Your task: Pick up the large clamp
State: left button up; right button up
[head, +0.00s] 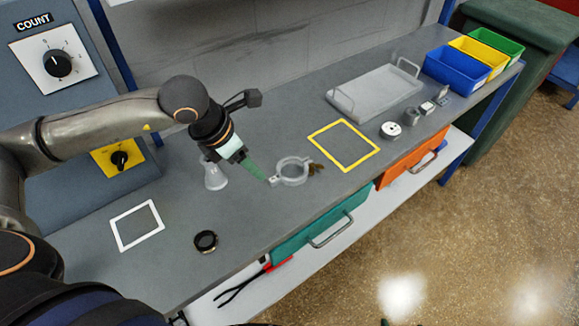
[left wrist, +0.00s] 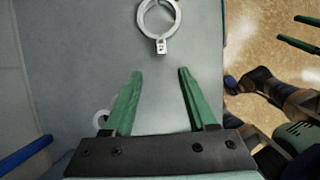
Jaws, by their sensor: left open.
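The large clamp (head: 293,182) is a light grey ring with a small lug on its near left side and a brown wing-nut-like part on its right. It lies on the grey bench, and in the left wrist view its ring and lug (left wrist: 161,46) show at the top, partly cut off. My left gripper (head: 266,179) has green fingers and is just left of the clamp's lug. In the left wrist view its fingers (left wrist: 160,73) are apart with only bare bench between them, short of the lug. My right gripper (left wrist: 288,28) shows at the upper right there, its fingers apart and empty.
A white conical piece (head: 215,178) stands beside my left gripper. A black ring (head: 205,241), a white frame (head: 120,242) and a yellow frame (head: 373,150) lie on the bench. A handled tray (head: 375,93) and coloured bins (head: 455,75) stand farther back. Bench around the clamp is mostly clear.

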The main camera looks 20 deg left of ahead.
aim_at(271, 180)
pick_arm(q)
jog(key=x, duration=0.3)
jog(key=shift+d+f, duration=0.1)
jog(key=shift+f, duration=0.1)
jog(key=shift+w+d+p+x, duration=0.15)
jog(key=shift+p+x, duration=0.2)
jog(key=shift+x, duration=1.05)
jog(key=shift+w+d+p+x, duration=0.1)
jog(key=shift+p+x, duration=0.25)
jog(key=shift+x, duration=1)
jog(key=shift+r, duration=0.15)
jog(key=shift+c, duration=0.3)
grip_shut()
